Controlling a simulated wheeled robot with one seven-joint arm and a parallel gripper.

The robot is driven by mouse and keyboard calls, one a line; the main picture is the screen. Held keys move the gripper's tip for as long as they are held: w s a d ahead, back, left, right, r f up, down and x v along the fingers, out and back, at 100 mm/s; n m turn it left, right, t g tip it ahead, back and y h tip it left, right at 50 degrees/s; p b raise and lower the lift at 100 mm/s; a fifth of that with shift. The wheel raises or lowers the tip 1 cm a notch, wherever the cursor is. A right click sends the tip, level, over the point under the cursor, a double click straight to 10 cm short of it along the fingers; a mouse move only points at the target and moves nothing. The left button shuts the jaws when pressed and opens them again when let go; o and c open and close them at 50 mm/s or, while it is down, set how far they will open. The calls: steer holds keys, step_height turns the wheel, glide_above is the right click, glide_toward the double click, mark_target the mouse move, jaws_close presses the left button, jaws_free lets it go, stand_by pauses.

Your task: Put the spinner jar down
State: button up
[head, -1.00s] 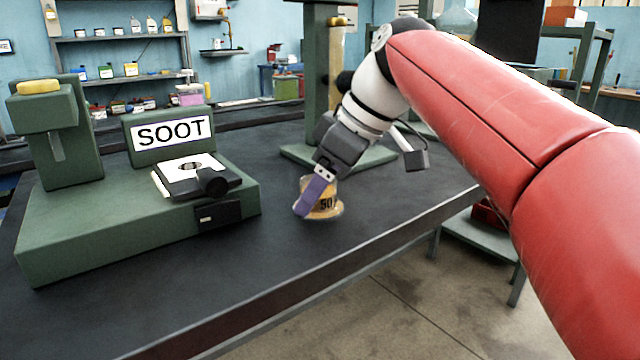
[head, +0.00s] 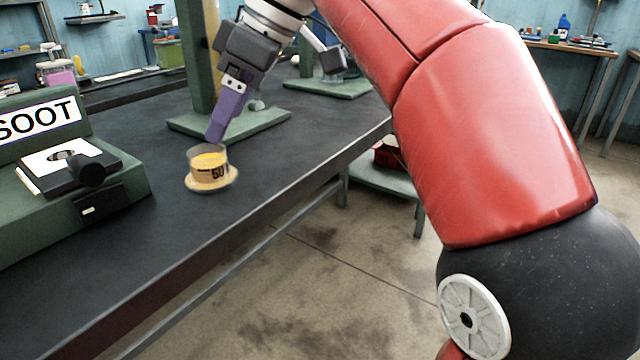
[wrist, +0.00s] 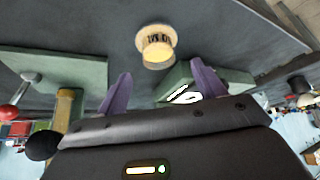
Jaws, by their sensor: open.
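The spinner jar (head: 209,166) is a small clear jar with amber contents, a "50" mark and a wide round base. It stands upright on the dark bench top (head: 265,165), to the right of the SOOT unit. My gripper (head: 214,138) is just above and behind the jar in the head view, with one purple finger showing. In the wrist view the jar (wrist: 157,46) is beyond the two spread purple fingers (wrist: 160,78), with nothing between them. The gripper is open and apart from the jar.
The green SOOT unit (head: 60,190) with a black knob is at the left. A green stand base (head: 250,122) with a post is behind the jar. The bench's front edge (head: 250,222) is nearby. Bare bench top surrounds the jar.

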steer(key=s+d+f+m+t+h, duration=0.2)
steer(key=s+d+f+m+t, duration=0.1)
steer(key=d+f+m, duration=0.6)
steer(key=s+d+f, duration=0.1)
steer(key=d, duration=0.2)
steer(key=shift+s+f, duration=0.2)
steer(key=shift+f, duration=0.05)
steer(key=shift+o, duration=0.4)
steer(key=s+d+f+m+h, duration=0.1)
steer(key=s+d+f+m, duration=0.1)
steer(key=f, duration=0.3)
steer(key=s+d+f+m+t+h, duration=0.1)
steer(key=s+d+f+m, duration=0.2)
steer(key=f, duration=0.3)
steer(key=s+d+f+m+h, duration=0.2)
steer(key=s+d+f, duration=0.2)
steer(key=d+f, duration=0.1)
steer(key=shift+s+f+m+t, duration=0.3)
steer(key=shift+s+f+t, duration=0.1)
steer(key=shift+f, duration=0.3)
